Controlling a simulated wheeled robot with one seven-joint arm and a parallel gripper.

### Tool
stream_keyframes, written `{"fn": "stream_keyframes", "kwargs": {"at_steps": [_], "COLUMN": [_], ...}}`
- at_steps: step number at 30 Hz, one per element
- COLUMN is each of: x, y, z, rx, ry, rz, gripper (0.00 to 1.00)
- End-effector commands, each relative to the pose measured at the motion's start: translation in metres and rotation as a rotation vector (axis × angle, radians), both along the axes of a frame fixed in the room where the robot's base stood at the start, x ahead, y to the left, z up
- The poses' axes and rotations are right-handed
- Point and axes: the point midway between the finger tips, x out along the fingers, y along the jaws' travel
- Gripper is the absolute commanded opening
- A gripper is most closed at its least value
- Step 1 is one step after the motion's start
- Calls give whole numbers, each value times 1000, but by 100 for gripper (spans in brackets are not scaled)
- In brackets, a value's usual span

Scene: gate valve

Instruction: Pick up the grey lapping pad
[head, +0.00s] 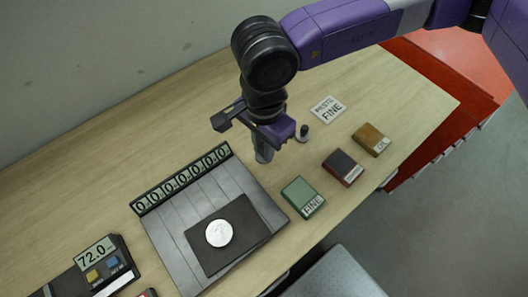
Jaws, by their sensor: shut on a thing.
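My gripper (264,138) is over the middle of the wooden table, reached from the upper right. It is shut on a small grey piece (263,153), which looks like the grey lapping pad. The jaws cover its upper part. Whether its lower end touches the table cannot be told from this view.
A grey slatted board (165,235) with a row of zeros holds a black mat and a silver disc (219,233). Green (303,197), dark red (343,167) and brown (371,140) blocks line the front edge. A small dark-topped bottle (303,133) and a "PASTE FINE" card (328,109) stand right.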

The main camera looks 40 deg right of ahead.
Motion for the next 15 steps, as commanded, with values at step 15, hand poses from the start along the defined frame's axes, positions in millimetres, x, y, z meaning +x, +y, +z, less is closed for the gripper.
{"fn": "stream_keyframes", "kwargs": {"at_steps": [15], "x": [1], "y": [-1], "z": [130], "rx": [-2], "ry": [-4], "rz": [0], "gripper": [0]}}
